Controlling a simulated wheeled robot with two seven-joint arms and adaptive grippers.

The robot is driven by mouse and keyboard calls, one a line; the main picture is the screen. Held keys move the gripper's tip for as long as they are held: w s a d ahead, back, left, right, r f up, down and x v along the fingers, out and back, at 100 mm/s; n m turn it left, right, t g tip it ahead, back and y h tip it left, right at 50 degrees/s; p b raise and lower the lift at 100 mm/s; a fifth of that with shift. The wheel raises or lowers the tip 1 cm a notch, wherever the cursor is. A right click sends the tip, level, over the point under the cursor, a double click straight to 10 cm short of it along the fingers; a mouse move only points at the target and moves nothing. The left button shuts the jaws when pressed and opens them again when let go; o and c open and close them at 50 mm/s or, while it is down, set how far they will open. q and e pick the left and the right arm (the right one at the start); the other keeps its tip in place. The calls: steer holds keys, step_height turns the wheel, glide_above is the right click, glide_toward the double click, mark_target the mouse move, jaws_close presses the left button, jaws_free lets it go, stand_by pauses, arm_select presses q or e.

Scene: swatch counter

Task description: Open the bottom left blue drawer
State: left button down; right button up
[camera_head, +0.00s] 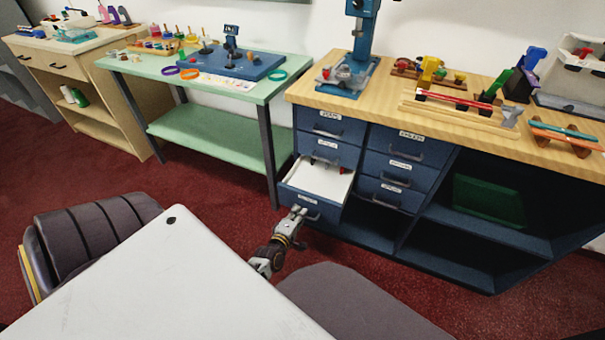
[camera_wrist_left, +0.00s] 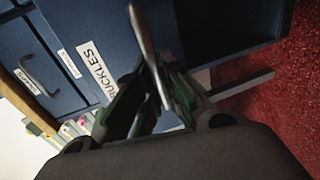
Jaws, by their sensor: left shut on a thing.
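The bottom left blue drawer (camera_head: 329,213) is pulled part way out of the blue cabinet in the head view. Its white inside shows, with small red and dark items at the back. In the left wrist view the blue drawer front (camera_wrist_left: 215,25) carries a white label reading like "BUCKLES". My left gripper (camera_head: 299,212) is at the front of this drawer, and its fingers (camera_wrist_left: 150,95) are shut on the grey bar handle (camera_wrist_left: 145,40). Part of the handle is hidden between the fingers. My right gripper is in neither view.
The other blue drawers, such as the upper left one (camera_head: 330,126), are shut. The wooden counter top (camera_head: 460,122) above bears tools and stands. A green table (camera_head: 200,134) stands to the left. Red carpet (camera_head: 215,200) is clear between the table and my arm.

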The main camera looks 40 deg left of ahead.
arm_select(q)
steer(key=shift+f+p+v, duration=0.2)
steer(key=shift+p+v, duration=0.15)
steer(key=shift+v, duration=0.65)
steer(key=shift+f+p+v, duration=0.2)
steer(key=shift+p+v, duration=0.2)
steer(key=shift+v, duration=0.55)
steer(key=shift+f+p+v, duration=0.2)
steer(key=shift+p+v, duration=0.15)
steer(key=shift+v, duration=0.65)
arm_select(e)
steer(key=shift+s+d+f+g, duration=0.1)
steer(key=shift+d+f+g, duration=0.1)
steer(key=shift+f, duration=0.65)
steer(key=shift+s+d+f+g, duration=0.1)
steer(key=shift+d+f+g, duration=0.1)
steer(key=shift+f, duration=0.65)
arm_select(q)
steer(key=shift+s, duration=0.1)
steer(key=c, duration=1.5)
jaws_free()
steer(key=shift+c, duration=0.2)
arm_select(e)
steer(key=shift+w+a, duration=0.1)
arm_select(q)
steer(key=v, duration=1.2)
